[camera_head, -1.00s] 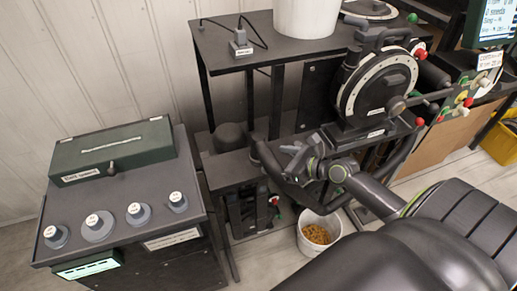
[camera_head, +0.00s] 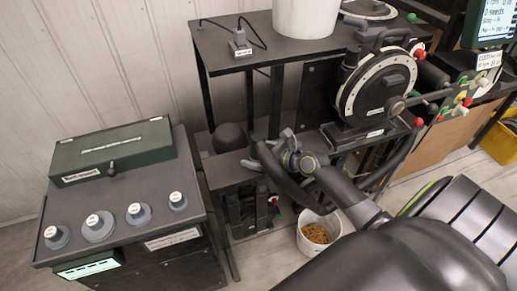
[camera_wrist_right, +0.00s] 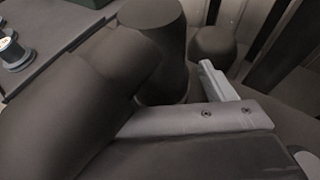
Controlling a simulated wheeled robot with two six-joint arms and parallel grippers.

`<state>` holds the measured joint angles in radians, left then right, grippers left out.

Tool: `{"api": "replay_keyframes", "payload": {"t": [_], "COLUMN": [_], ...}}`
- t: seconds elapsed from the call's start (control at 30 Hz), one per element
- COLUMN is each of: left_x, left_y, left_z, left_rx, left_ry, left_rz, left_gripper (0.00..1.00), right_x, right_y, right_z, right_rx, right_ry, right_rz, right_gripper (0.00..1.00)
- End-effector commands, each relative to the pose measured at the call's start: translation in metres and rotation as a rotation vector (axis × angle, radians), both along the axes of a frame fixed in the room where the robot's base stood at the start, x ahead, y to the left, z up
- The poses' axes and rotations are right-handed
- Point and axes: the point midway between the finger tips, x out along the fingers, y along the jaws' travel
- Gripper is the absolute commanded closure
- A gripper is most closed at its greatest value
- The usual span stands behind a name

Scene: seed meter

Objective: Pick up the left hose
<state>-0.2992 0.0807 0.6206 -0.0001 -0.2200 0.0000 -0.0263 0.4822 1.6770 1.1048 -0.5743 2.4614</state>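The left hose (camera_head: 283,181) is a thick dark tube in the head view, with its upper end near the small black unit below the table. It curves down and to the right. My right gripper (camera_head: 268,148) is at the hose's upper end, with its grey fingers spread apart. In the right wrist view the dark hose (camera_wrist_right: 85,80) fills the left and middle, close in front of the right gripper. One grey finger shows right of the hose; the other is mostly hidden behind it. Contact cannot be told. My left gripper is not in view.
A panel with several knobs (camera_head: 97,226) and a green box (camera_head: 112,151) stands at the left. A black table (camera_head: 262,47) carries a white bucket (camera_head: 306,15). The round meter (camera_head: 378,88) stands right of the hose. A bucket of grain (camera_head: 318,234) sits on the floor.

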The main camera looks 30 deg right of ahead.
Motion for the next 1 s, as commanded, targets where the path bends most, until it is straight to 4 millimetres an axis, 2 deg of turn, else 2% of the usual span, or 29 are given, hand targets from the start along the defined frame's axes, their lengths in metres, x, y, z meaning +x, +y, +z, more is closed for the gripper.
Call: {"api": "replay_keyframes", "payload": {"t": [0.03, 0.4, 0.67, 0.77, 1.0], "left_x": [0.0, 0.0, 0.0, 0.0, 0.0], "left_y": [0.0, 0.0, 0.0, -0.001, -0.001], "left_z": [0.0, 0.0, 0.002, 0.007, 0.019], "left_rx": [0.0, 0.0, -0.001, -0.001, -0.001], "left_ry": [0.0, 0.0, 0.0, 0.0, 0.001], "left_rz": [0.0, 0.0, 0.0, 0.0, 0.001], "left_gripper": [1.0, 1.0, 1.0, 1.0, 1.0], "right_x": [0.0, 0.0, 0.0, 0.0, 0.0], "right_y": [0.0, 0.0, 0.0, 0.0, 0.0], "right_z": [0.0, 0.001, 0.006, 0.019, 0.068], "right_rx": [0.0, 0.001, -0.001, -0.002, -0.003], "right_ry": [0.0, -0.002, -0.004, -0.005, -0.006], "right_rz": [0.0, 0.0, 0.001, 0.002, 0.003], "right_gripper": [0.31, 0.77, 0.77, 0.77, 0.77]}}
